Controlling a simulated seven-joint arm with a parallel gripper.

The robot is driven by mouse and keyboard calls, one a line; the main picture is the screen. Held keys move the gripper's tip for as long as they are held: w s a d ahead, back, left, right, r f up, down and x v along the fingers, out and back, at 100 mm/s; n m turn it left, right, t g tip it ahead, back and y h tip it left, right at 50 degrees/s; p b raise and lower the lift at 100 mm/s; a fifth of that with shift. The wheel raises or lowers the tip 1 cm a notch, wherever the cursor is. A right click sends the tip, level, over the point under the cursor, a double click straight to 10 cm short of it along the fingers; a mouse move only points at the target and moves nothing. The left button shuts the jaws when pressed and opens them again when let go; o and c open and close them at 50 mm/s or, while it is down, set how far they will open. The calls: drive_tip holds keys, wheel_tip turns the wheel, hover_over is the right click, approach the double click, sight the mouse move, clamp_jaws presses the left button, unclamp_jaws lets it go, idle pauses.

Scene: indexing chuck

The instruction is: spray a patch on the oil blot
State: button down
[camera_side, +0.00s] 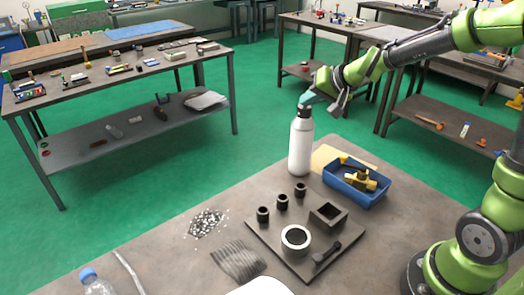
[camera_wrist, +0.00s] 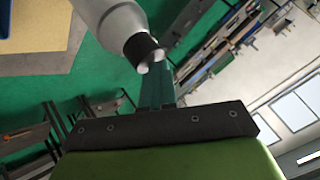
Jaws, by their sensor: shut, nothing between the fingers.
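A white spray can (camera_side: 300,146) with a black top stands upright on the grey work table, left of the blue tray. In the wrist view the can (camera_wrist: 113,22) comes in from the top, its black top (camera_wrist: 143,50) close beside my fingertips. My gripper (camera_side: 309,99) is at the height of the can's top, with its teal fingers shut and empty. The fingers also show in the wrist view (camera_wrist: 157,72). I cannot tell whether they touch the top. I cannot clearly make out an oil blot in either view.
A dark plate (camera_side: 270,246) with several black parts and a pale ring lies in front of the can. A blue tray (camera_side: 345,194) holds a yellow tool. Metal chips (camera_side: 207,222), a grey ridged patch (camera_side: 238,260) and a clear bottle (camera_side: 95,282) are further left.

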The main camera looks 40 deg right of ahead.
sight(310, 111)
drive_tip(key=f, duration=0.1)
drive_tip(key=s+f, duration=0.1)
drive_tip(key=f, duration=0.1)
drive_tip(key=shift+s+a+g, duration=0.1)
drive_tip(key=shift+s+g, duration=0.05)
drive_tip(key=shift+g, duration=0.25)
drive_tip(key=shift+r, duration=3.05)
drive_tip(key=shift+r, duration=0.15)
